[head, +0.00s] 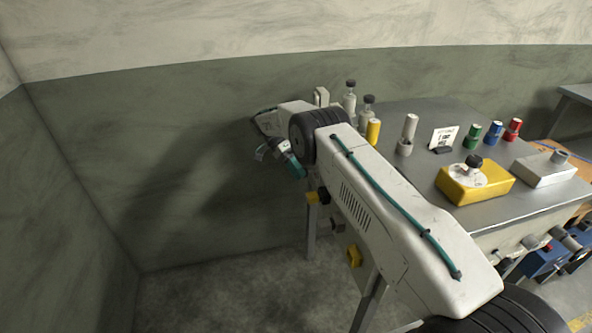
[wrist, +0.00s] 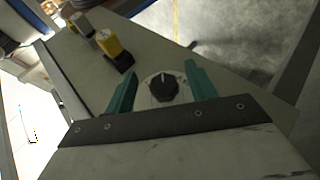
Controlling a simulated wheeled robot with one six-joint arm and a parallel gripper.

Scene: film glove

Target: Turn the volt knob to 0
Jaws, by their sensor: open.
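In the wrist view, a dark round knob (wrist: 162,88) with a pale pointer mark sits on a light round dial plate on a grey panel. The mark points roughly toward the top of the picture. The dial's lettering is too small to read, so I cannot confirm that it is the volt knob. My gripper (wrist: 160,68) is open, its two teal fingers on either side of the knob with a visible gap to each. In the head view my gripper (head: 290,163) is beyond my arm, left of the table, and I cannot make out this knob.
In the wrist view, a yellow block-like fitting (wrist: 110,44) sits on the panel at upper left. In the head view, a yellow box with a dial (head: 485,188), a grey box (head: 543,169) and several bottles and cylinders stand on the table (head: 430,108). Floor to the left is clear.

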